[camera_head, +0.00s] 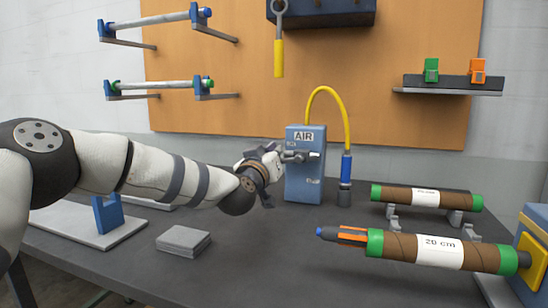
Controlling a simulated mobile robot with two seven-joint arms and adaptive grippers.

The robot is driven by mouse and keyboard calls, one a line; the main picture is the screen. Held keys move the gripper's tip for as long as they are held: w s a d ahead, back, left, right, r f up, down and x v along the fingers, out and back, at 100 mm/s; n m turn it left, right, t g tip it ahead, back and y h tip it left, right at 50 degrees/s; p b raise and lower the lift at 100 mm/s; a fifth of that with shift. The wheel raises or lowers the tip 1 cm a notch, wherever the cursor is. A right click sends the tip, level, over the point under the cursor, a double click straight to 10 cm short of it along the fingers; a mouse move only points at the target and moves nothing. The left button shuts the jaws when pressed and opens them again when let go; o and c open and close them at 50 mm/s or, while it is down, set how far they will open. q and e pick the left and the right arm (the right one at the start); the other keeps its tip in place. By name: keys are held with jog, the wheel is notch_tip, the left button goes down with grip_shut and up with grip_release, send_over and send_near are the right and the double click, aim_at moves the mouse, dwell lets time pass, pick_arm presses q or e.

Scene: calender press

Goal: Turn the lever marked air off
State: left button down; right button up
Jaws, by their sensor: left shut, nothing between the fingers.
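The blue box marked AIR (305,187) stands upright on the dark table. A small grey lever (312,155) shows on its front, below the label, pointing to the right. My left gripper (284,157) is shut with nothing in it, right at the left part of the box's front, beside the lever. Whether its fingers touch the lever I cannot tell. The gripper hides the lever's left end. A yellow hose (331,90) arches from the box top down to a blue fitting (347,168) on its right. My right gripper is not in view.
Two brown rolls with green ends, one marked 20 cm (440,253), lie at the right. A stack of grey plates (184,240) lies front left on the table (270,260). A yellow-handled pull (279,58) hangs above the box. The table's middle front is clear.

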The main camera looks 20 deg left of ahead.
pick_arm(q)
jog(key=f+n, duration=0.2)
jog(key=n, duration=0.2)
jog(key=d+f+n+y+b, duration=0.1)
jog(key=f+n, duration=0.1)
jog(key=n, duration=0.2)
jog(key=f+n, duration=0.2)
jog(key=n, duration=0.2)
jog(key=shift+w+d+g+b, duration=0.1)
jog(key=shift+d+g+b, duration=0.2)
jog(key=shift+g, duration=0.1)
jog(key=shift+r, duration=0.15)
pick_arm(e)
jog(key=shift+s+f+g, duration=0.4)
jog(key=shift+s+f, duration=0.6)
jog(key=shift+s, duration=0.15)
pick_arm(q)
jog(key=shift+s, duration=0.4)
jog(key=s, duration=1.1)
jog(key=shift+s+d, duration=0.1)
jog(key=shift+d, duration=0.2)
